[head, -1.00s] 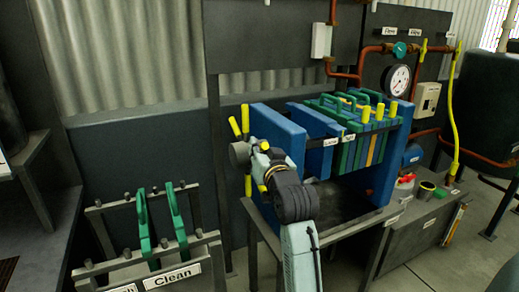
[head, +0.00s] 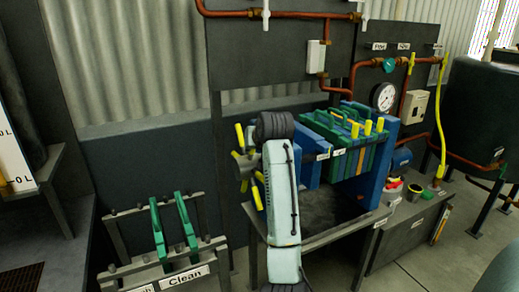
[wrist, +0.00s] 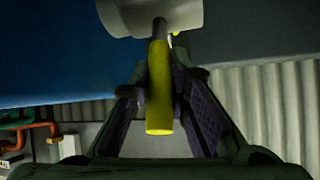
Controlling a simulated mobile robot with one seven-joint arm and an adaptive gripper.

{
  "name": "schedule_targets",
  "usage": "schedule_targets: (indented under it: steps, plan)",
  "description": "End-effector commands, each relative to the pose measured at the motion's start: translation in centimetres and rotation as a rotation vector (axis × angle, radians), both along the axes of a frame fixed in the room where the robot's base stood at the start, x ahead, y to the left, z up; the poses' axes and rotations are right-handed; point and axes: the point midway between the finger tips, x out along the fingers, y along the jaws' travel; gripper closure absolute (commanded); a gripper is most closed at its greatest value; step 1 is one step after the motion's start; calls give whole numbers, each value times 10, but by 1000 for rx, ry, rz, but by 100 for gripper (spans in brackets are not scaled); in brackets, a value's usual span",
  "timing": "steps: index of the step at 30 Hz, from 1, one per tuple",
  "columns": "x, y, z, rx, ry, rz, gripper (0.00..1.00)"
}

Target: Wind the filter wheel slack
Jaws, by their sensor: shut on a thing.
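The filter wheel is a grey hub (head: 240,163) with yellow handles (head: 239,134) around it, at the left end of the blue filter press (head: 308,172) in the head view. My arm covers its right part and hides my gripper there. In the wrist view, one yellow handle (wrist: 159,105) stands between the fingers of my gripper (wrist: 160,80), which is shut on it. The handle's rod leads up to the pale grey hub (wrist: 150,16). The press's plates, green and blue with one orange-yellow, stand in a row to the right.
A rack labelled "Clean" (head: 180,277) with two green-edged plates stands at the lower left. Copper pipes (head: 330,62) and a pressure gauge (head: 383,97) are above and behind the press. A low cabinet (head: 410,235) stands to its right.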

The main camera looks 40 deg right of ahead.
Motion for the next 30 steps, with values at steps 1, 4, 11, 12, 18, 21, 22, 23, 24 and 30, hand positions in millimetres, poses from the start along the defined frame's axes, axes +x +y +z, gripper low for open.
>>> schedule_targets:
  steps: [1, 4, 11, 12, 18, 21, 22, 23, 24, 30]
  plan:
    - [6, -1, 6, 7, 43, 1, 100]
    - [14, -3, 8, 26, 123, 0, 100]
    - [27, -7, 10, 58, 253, 0, 100]
    - [29, -7, 10, 62, 270, -1, 100]
    - [36, -9, 10, 78, 338, -1, 100]
    - [39, -10, 9, 83, 359, 0, 100]
    - [39, -10, 9, 84, 364, 0, 100]
    - [40, -10, 10, 84, 368, 0, 100]
    - [40, -10, 10, 85, 373, 0, 100]
    - [42, -11, 9, 87, 384, 0, 100]
